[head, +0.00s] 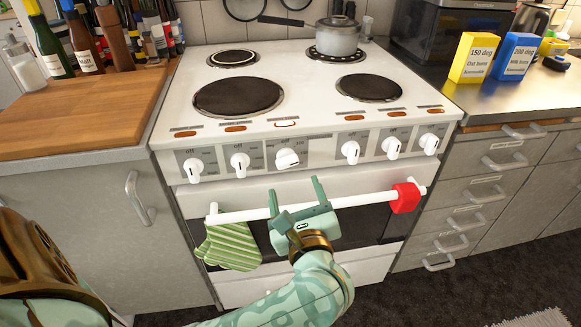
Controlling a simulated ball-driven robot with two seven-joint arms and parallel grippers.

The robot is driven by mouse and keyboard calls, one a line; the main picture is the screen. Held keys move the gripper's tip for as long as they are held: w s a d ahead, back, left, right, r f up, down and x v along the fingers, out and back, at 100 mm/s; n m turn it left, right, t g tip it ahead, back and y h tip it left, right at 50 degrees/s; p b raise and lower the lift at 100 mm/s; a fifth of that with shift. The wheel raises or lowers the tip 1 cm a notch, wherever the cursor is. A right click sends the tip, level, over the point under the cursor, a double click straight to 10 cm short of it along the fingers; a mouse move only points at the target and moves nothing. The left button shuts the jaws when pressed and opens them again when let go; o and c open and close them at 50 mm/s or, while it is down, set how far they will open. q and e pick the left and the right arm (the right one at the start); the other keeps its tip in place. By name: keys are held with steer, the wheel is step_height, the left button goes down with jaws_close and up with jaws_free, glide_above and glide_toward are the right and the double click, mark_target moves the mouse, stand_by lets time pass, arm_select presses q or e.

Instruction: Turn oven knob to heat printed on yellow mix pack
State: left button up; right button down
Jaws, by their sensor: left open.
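The white cooker front (222,165) carries a row of several white knobs. The third knob from the left (288,158) has a longer printed scale around it, and its grip looks turned sideways, unlike the upright others. Its exact setting is too small to read. My right gripper is out of view.
A pot (337,38) sits on a back hotplate.

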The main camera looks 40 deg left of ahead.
mark_target(288, 164)
arm_select(q)
steer(key=b+x, duration=0.2)
steer(key=x, duration=0.5)
steer(key=shift+w+a+f, duration=0.1)
steer(key=shift+f, duration=0.05)
steer(key=shift+w+a, duration=0.35)
steer(key=shift+a, duration=0.15)
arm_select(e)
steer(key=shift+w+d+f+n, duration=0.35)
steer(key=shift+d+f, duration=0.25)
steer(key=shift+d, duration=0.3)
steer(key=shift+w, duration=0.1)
arm_select(q)
steer(key=c, duration=1)
steer(key=shift+r+m+p, duration=0.4)
steer(key=shift+r+p, duration=0.05)
steer(key=shift+p, duration=0.15)
steer(key=shift+r+m+p, duration=0.1)
steer(key=shift+m+p, duration=0.4)
steer(key=shift+p, duration=0.15)
steer(key=shift+m+p, duration=0.35)
steer(key=shift+m, duration=0.05)
steer(key=shift+w+f+m, duration=0.1)
steer(key=shift+f+m, duration=0.2)
steer(key=shift+f, duration=0.15)
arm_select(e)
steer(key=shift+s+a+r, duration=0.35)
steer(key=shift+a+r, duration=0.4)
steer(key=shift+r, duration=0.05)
